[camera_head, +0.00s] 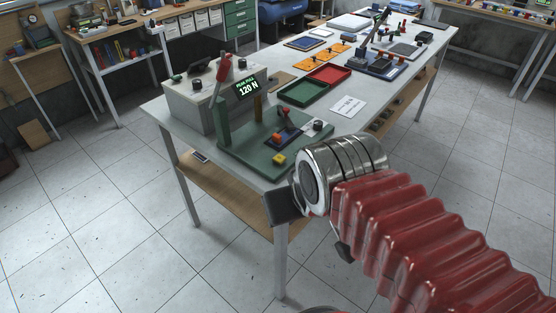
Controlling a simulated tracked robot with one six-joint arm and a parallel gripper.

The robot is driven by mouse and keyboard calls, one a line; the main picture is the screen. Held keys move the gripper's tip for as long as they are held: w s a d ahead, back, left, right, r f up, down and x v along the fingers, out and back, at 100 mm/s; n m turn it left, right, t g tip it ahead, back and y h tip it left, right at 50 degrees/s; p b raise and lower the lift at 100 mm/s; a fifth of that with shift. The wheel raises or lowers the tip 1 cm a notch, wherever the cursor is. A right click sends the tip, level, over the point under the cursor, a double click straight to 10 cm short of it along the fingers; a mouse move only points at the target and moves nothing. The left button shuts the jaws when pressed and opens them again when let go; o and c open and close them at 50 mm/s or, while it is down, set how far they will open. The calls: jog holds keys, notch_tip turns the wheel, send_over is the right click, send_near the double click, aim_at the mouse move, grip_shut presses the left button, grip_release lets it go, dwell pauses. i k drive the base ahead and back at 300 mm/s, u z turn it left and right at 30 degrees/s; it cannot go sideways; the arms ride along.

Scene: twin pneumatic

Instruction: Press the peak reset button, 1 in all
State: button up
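A green test stand (236,150) sits at the near left end of the long table. No label shows which part is the peak reset button. My gripper (283,206) shows as a dark plate beyond the silver wrist, in front of the table's near edge, apart from the stand. Its fingertips cannot be made out.
Green (303,93) and red (329,75) trays and a white card (348,106) lie to the right. A wooden shelf (225,185) runs below the tabletop. The floor at left is open.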

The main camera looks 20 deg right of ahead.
aim_at(279, 159)
jog(key=u, duration=0.75)
jog(key=k, duration=0.75)
jog(key=z, duration=0.7)
jog(key=i, duration=1)
jog(key=z, duration=0.05)
